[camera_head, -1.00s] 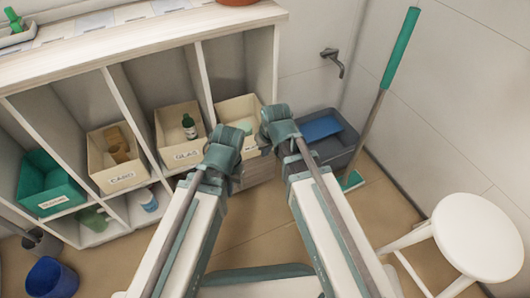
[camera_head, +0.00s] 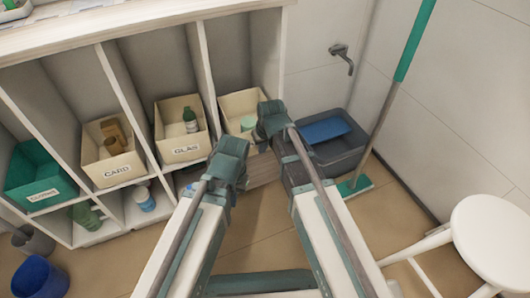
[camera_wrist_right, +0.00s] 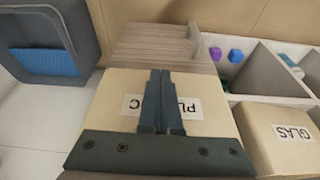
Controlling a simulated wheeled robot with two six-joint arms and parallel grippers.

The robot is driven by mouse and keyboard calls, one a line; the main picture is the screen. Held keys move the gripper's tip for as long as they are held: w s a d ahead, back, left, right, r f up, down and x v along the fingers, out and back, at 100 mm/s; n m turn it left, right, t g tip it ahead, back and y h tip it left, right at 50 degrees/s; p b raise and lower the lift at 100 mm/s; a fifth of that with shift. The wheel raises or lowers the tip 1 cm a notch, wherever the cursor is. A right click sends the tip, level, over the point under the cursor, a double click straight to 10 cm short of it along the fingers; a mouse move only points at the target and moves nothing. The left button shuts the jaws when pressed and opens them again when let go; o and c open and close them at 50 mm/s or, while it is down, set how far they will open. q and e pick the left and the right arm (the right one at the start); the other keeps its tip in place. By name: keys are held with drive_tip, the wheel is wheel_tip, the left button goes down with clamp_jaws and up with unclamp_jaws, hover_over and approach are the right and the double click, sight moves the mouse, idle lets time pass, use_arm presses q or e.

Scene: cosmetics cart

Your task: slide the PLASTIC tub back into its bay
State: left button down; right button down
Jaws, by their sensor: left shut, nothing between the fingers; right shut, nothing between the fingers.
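The PLASTIC tub (camera_head: 235,104) is a cream open bin in the right bay of the shelf unit in the head view. A pale green item (camera_head: 248,122) is inside it, and my arms hide most of its front. In the right wrist view its front (camera_wrist_right: 112,108) fills the middle, with its label partly covered by my fingers. My right gripper (camera_wrist_right: 160,74) is shut and empty, right in front of that label; contact is unclear. It also shows in the head view (camera_head: 270,118). My left gripper (camera_head: 228,158) is shut and empty, lower and left, in front of the unit.
The GLAS tub (camera_head: 181,145), CARD tub (camera_head: 112,170) and a green tub (camera_head: 40,190) sit in bays to the left. A grey bin with a blue item (camera_head: 325,130), a green-handled mop (camera_head: 400,70) and a white stool (camera_head: 490,240) stand right. A wood-grain panel (camera_wrist_right: 150,45) lies below the PLASTIC tub.

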drive_tip(key=w, duration=0.2)
drive_tip(key=w+a, duration=0.1)
drive_tip(key=w, duration=0.1)
drive_tip(key=w+a, duration=0.1)
drive_tip(key=w, duration=0.2)
drive_tip(key=shift+a, duration=0.15)
drive_tip(key=shift+s, duration=0.1)
